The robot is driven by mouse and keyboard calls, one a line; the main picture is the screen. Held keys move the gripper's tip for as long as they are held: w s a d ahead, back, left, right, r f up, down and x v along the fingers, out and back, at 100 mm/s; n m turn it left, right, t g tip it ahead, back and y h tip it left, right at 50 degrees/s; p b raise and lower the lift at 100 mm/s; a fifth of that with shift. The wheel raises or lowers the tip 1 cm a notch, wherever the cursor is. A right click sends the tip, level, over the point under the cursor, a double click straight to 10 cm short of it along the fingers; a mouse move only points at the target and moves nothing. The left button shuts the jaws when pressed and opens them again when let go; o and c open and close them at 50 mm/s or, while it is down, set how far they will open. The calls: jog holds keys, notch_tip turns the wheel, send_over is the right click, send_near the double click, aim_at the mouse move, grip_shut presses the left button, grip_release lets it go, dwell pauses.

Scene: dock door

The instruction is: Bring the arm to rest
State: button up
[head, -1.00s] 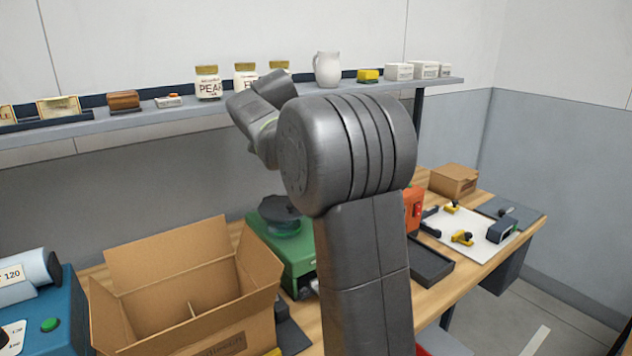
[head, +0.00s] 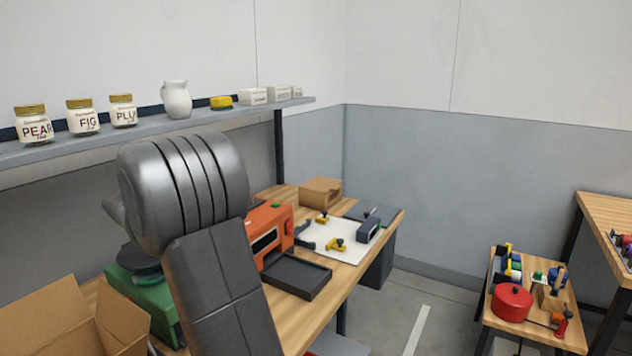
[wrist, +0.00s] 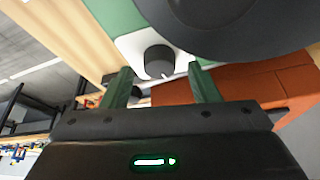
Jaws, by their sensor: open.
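My arm rises in the lower left of the head view, bent at a thick ribbed dark joint. My gripper is hidden behind that joint in the head view. In the wrist view my gripper (wrist: 162,88) shows two green fingers set apart with nothing held between them. Beyond the fingers is the green machine (wrist: 113,18) with a white panel, a dark knob (wrist: 158,62) and a dark round plate (wrist: 240,22). I cannot tell how far the fingers are from it. The green machine (head: 150,292) is partly behind my arm in the head view.
The workbench (head: 318,312) holds an orange machine (head: 268,232), a black tray (head: 296,276) and an open cardboard box (head: 65,325). A shelf (head: 140,130) above carries jars and a white jug (head: 176,100). A low table (head: 497,326) with a red pot (head: 511,302) stands right, past open floor.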

jog(key=shift+x, duration=0.75)
jog(key=shift+r, duration=0.1)
